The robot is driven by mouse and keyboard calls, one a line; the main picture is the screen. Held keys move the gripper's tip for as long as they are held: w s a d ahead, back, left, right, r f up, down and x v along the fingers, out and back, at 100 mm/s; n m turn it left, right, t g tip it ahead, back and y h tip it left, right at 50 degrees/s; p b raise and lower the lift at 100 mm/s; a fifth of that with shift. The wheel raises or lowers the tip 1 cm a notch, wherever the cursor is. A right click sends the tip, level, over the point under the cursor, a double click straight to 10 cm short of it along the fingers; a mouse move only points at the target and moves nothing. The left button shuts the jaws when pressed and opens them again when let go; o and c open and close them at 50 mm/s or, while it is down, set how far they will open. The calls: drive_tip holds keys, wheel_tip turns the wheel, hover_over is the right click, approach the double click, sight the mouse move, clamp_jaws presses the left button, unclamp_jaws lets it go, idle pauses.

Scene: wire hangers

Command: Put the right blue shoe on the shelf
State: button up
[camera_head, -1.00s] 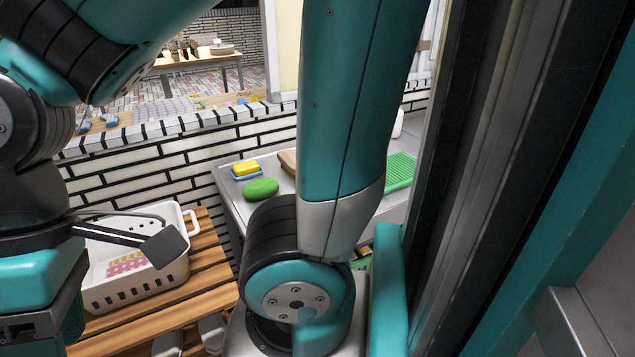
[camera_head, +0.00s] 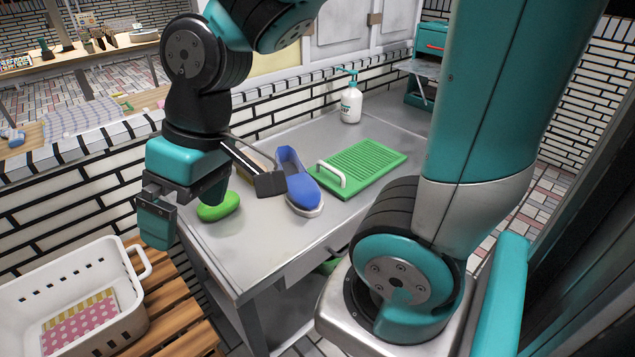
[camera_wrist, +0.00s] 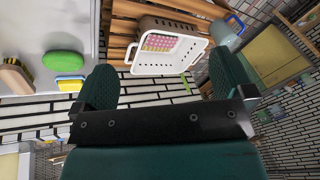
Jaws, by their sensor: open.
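A single blue shoe (camera_head: 300,190) with a pale sole lies on the grey table (camera_head: 235,258) in the head view, toe toward the near edge. It is not in the wrist view. What is under the slats is hidden now.
A white basket (camera_head: 130,318) with patterned cloths sits on the slats. A green oval thing (camera_head: 218,207) lies between my gripper and the shoe. A green ribbed board (camera_head: 365,165) with a white handle is right of the shoe. A pump bottle (camera_head: 350,103) stands behind.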

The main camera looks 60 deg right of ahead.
drive_tip(key=w+d+f+m+t+h, duration=0.1)
drive_tip(key=w+d+f+m, duration=0.2)
drive_tip(key=d, duration=0.4)
drive_tip(key=w+d+f+m+t+h, duration=0.1)
drive_tip(key=w+d+m, duration=0.1)
drive_tip(key=w+d, duration=0.35)
drive_tip(key=m+h, duration=0.4)
drive_tip(key=m, duration=0.2)
approach(298, 177)
drive_tip(key=x, duration=0.6)
drive_tip(key=shift+s+f+b, duration=0.2)
drive_tip(key=shift+f+b, duration=0.05)
drive_tip(key=shift+b, duration=0.05)
drive_tip(key=x, duration=0.6)
drive_tip(key=shift+w+f, duration=0.2)
drive_tip(key=c, duration=0.8)
drive_tip(key=shift+r, duration=0.1)
drive_tip(key=shift+c, duration=0.3)
drive_tip(key=shift+r, duration=0.1)
